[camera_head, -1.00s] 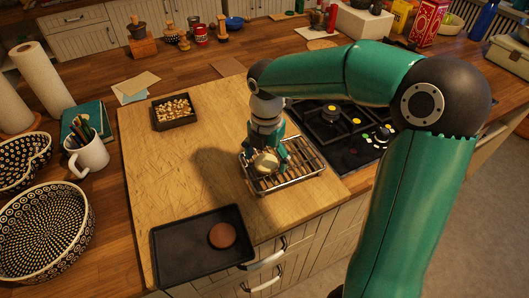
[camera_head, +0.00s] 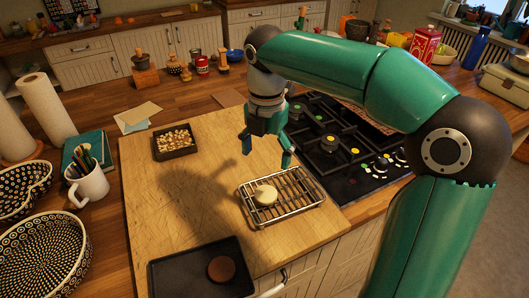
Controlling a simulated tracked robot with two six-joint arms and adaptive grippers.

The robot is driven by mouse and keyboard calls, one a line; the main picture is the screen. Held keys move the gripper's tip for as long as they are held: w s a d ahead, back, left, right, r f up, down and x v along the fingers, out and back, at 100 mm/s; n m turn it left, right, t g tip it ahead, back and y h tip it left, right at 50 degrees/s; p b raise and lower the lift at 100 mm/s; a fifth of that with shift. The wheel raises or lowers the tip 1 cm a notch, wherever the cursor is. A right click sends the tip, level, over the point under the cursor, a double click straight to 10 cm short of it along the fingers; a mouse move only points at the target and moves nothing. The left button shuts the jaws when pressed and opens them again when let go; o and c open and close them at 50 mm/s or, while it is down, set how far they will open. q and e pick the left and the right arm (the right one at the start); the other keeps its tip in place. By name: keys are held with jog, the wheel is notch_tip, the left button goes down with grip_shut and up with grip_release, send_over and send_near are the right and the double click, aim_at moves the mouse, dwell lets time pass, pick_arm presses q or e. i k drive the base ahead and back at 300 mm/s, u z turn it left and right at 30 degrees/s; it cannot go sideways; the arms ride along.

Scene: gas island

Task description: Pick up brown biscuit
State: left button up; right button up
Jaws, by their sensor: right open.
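The brown biscuit (camera_head: 221,268) is a round, flat disc lying on the right part of a black baking tray (camera_head: 178,274) at the front of the wooden board. A pale biscuit-like piece (camera_head: 265,195) rests on a wire rack (camera_head: 300,203) on the board's right side. My right gripper (camera_head: 267,158) is open and empty, fingers pointing down, above the board just behind the rack. It is well behind the brown biscuit and apart from it. My left gripper is not in view.
A small dark tray of nuts (camera_head: 175,141) sits at the board's back left. A gas hob (camera_head: 330,145) is right of the rack. A white mug of pencils (camera_head: 88,187) and patterned bowls (camera_head: 40,233) stand at left. The board's middle left is clear.

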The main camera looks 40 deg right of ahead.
aim_at(222, 269)
jog(key=k, duration=1)
